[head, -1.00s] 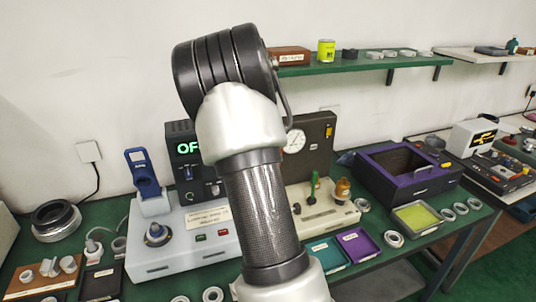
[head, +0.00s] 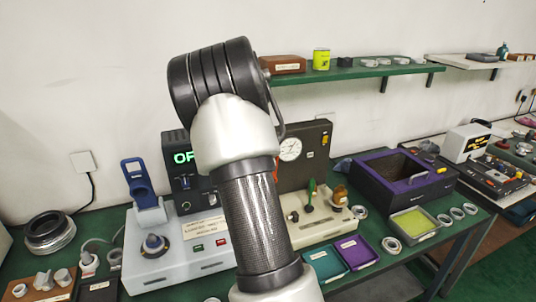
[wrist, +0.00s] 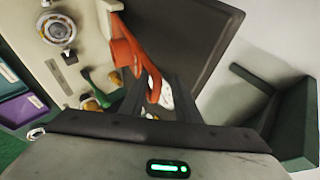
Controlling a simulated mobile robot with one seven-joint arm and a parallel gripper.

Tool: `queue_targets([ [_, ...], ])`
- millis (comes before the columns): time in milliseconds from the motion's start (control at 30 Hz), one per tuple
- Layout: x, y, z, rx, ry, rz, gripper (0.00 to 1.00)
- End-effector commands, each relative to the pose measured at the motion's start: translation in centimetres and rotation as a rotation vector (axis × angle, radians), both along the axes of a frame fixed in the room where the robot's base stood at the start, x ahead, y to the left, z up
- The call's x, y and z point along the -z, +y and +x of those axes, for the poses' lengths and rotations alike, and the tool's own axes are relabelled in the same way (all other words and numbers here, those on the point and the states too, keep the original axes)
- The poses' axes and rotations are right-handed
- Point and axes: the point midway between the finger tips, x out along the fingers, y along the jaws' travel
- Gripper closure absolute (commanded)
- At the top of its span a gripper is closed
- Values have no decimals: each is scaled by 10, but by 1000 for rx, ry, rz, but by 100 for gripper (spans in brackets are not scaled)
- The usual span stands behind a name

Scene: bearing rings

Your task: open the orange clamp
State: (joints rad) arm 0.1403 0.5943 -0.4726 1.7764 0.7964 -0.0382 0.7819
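The orange clamp (wrist: 124,48) shows in the wrist view as an arm with a looped end, against a dark upright panel. In the head view only an orange sliver (head: 276,171) shows beside my arm. My gripper (wrist: 157,92) appears open in the wrist view, its two dark fingers on either side of the loop's lower end. I cannot tell whether either finger touches it. In the head view my own arm hides the gripper and most of the clamp. The cream fixture base (head: 337,218) carries a green-handled part (head: 311,188).
A dark panel with a round dial (head: 290,149) stands behind the fixture. A blue clamp (head: 136,178) stands on a white machine (head: 165,268) at left. A purple-rimmed box (head: 398,190) and small trays (head: 356,252) lie right. A green shelf (head: 350,74) hangs above.

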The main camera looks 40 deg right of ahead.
Motion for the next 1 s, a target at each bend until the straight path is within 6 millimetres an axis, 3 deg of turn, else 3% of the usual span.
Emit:
queue_targets([
  [267,-11,9,-8,-1,1,-1,71],
  [700,-82,68,-64,-5,-1,2,71],
  [767,-79,72,-67,-5,2,-2,71],
  [1000,-94,86,-80,-5,2,-1,71],
])
